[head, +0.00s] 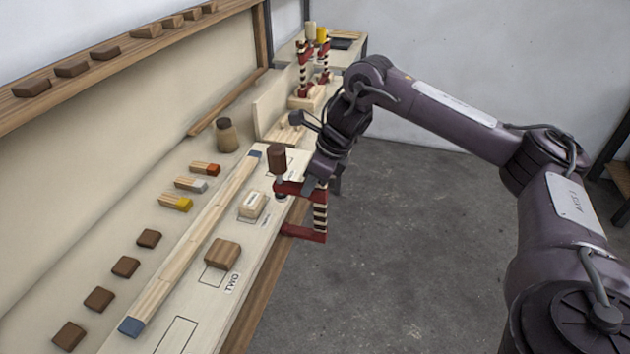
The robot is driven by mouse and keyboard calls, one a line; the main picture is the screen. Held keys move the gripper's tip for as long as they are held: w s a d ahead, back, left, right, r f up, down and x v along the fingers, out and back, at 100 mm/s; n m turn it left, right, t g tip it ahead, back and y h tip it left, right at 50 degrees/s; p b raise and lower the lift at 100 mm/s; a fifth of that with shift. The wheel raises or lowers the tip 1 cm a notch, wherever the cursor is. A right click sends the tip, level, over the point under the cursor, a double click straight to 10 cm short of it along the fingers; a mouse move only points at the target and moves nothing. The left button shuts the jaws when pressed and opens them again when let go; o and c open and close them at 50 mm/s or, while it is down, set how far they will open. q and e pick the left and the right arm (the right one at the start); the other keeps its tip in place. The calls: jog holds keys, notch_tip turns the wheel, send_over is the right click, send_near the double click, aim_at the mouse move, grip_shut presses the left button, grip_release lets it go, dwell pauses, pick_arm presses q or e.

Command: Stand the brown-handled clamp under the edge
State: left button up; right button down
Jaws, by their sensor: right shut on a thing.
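The brown-handled clamp (320,213) has a dark red frame, a black-and-cream striped bar and a brown handle at its top left. It is upright at the right edge of the bench (257,290). Its upper arm and handle reach over the bench top, and its lower arm is beside the edge, lower down. I cannot tell whether the lower arm is beneath the board or whether the clamp touches it. My right gripper (318,182) is shut on the clamp near the top of its bar; the fingertips are partly hidden. My left gripper is out of view.
A wooden block (223,253) and a pale block (252,204) lie near the bench edge. A long blue-ended strip (190,250) runs along the bench. Several brushes and brown blocks lie left of it. Two other clamps (304,75) stand behind.

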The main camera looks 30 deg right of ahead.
aim_at(276, 175)
jog(key=shift+w+a+p, duration=0.4)
jog(key=shift+w+a, duration=0.65)
jog(key=shift+w, duration=0.2)
jog(key=shift+w+a, duration=0.1)
jog(key=shift+w+a+p, duration=0.45)
jog(key=shift+w+a, duration=1.1)
jog(key=shift+w, duration=0.25)
jog(key=c, duration=1.2)
grip_release()
jog(key=shift+s, duration=0.1)
